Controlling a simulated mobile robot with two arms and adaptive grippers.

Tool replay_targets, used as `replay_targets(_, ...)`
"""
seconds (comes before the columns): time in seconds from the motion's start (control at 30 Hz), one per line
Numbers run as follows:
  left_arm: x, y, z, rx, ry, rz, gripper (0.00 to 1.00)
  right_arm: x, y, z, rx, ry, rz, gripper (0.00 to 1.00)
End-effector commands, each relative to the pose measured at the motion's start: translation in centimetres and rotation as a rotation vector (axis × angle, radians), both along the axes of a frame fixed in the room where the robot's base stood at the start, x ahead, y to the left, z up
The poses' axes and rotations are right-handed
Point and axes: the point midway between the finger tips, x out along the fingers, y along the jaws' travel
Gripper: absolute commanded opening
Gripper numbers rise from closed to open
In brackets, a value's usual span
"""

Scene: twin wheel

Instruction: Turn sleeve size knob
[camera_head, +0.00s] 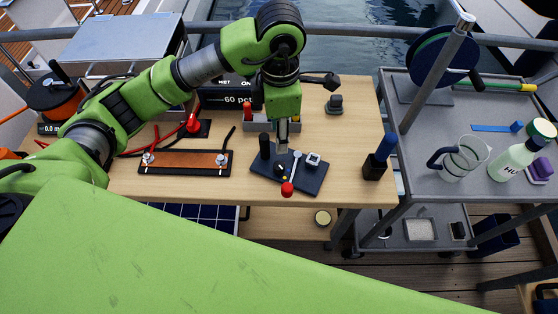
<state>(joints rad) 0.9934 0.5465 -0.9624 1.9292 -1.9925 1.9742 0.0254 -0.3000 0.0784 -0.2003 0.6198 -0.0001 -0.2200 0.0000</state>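A dark base plate (308,186) lies on the wooden table, near the middle of the view. On it are a black upright post (264,146), a lever with a red ball end (287,189), and a small pale square-topped piece with a dark centre (313,159). I cannot tell for certain which piece is the sleeve size knob. My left arm comes in from the left, and its gripper (283,142) points down just above the plate, beside the lever top. Its fingers are small and I cannot tell their opening or any contact. My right gripper is out of view.
An orange-brown strip on a black base (186,162) with red cables lies left of the plate. A display box (230,94) stands behind. A dark block with a blue top (379,160) stands right. A grey cart (440,120) holds a jug and bottle. A large green surface fills the foreground.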

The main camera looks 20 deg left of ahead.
Motion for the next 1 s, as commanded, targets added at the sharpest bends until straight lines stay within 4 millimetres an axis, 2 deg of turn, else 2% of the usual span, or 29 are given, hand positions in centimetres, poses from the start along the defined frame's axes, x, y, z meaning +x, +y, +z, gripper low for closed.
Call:
replay_targets(0.17, 0.0, 0.2, -1.7, 0.007, 0.004, 0.003, 0.38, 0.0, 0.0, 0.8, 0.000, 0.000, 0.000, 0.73)
replay_targets(0.63, 0.1, 0.3, -11.1, 0.005, 0.006, 0.001, 0.38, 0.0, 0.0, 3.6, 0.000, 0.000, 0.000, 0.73)
replay_targets(0.8, 0.2, 0.2, -13.0, 0.003, 0.004, 0.001, 0.38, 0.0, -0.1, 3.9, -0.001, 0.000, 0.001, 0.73)
replay_targets(1.0, 0.3, 0.2, -13.7, 0.002, 0.000, -0.001, 0.38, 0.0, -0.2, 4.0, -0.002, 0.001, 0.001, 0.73)
